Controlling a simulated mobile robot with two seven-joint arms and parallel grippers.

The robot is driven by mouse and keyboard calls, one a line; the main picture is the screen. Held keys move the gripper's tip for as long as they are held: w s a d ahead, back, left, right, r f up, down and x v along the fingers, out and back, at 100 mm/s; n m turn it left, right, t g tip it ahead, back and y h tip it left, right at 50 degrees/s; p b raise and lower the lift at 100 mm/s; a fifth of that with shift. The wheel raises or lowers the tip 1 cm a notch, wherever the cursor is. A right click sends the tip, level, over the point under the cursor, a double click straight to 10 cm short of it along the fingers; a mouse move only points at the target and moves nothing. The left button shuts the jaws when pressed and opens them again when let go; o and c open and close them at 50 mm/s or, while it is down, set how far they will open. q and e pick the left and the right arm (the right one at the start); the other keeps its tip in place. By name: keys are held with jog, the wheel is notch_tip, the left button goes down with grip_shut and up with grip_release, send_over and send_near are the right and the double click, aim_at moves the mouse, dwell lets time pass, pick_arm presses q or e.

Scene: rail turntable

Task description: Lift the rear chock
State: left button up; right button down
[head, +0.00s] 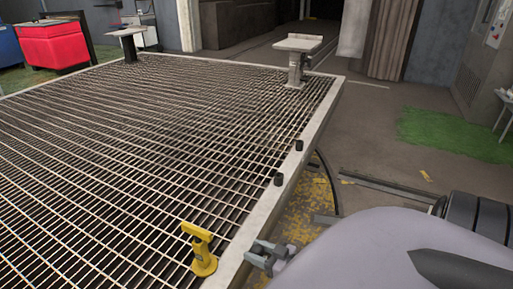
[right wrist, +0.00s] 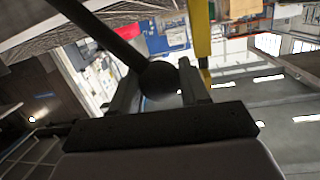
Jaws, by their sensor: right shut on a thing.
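My right gripper (head: 265,257) is at the right border of the grated turntable (head: 318,122), low in the head view. In the right wrist view its two fingers (right wrist: 165,88) are shut on a round black knob (right wrist: 160,79) at the end of a black rod (right wrist: 100,30). The knob cannot be made out in the head view. A yellow post with a round base (head: 203,262) stands just left of the gripper, apart from it. I cannot tell which part is the rear chock. My left gripper is not in view.
Two short black pegs (head: 299,145) stand on the turntable's right border. A grey pedestal with a flat top (head: 298,44) stands at its far right corner, and another (head: 127,33) at the far left. A red box (head: 54,46) is beyond. The floor at right is mostly clear.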

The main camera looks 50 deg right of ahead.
jog(key=shift+w+d+r, duration=0.1)
jog(key=shift+w, duration=0.05)
jog(key=c, duration=0.6)
grip_release()
jog(key=shift+s, duration=0.25)
jog(key=p+v, duration=0.2)
jog(key=v, duration=0.4)
jog(key=shift+s+r, duration=0.1)
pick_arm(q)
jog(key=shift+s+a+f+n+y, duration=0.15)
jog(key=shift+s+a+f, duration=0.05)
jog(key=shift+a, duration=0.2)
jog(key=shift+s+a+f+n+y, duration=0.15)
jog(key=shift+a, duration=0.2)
pick_arm(e)
jog(key=shift+s+d, duration=0.1)
jog(key=shift+s, duration=0.15)
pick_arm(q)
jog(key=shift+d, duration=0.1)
